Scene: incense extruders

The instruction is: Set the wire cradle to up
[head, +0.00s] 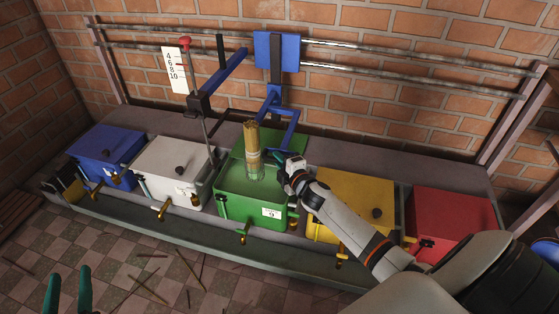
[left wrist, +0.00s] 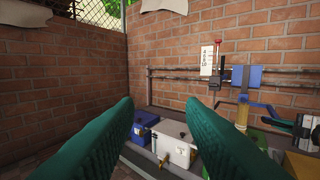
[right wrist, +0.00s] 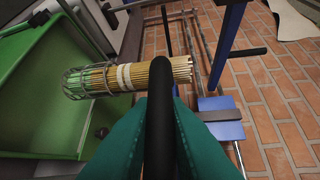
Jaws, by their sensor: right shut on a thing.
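The wire cradle (head: 256,172) is a small wire basket around a tan bundle of incense sticks (head: 252,140). It stands low, at the opening of the green box (head: 238,205). In the right wrist view the wire cradle (right wrist: 88,80) surrounds one end of the bundle. My right gripper (head: 282,158) is beside the cradle, shut on a black handle bar (right wrist: 160,75), which seems to belong to the blue bracket (head: 290,125). The bar hides part of the bundle's end. My left gripper (head: 68,288) is open and empty, away from the boxes, at the lower left.
Blue (head: 105,150), white (head: 172,168), yellow (head: 352,198) and red (head: 450,220) boxes line the bench beside the green one. A blue carriage (head: 262,52) hangs on the wall rails. A red-knobbed lever (head: 184,43) stands by a numbered scale (head: 174,70).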

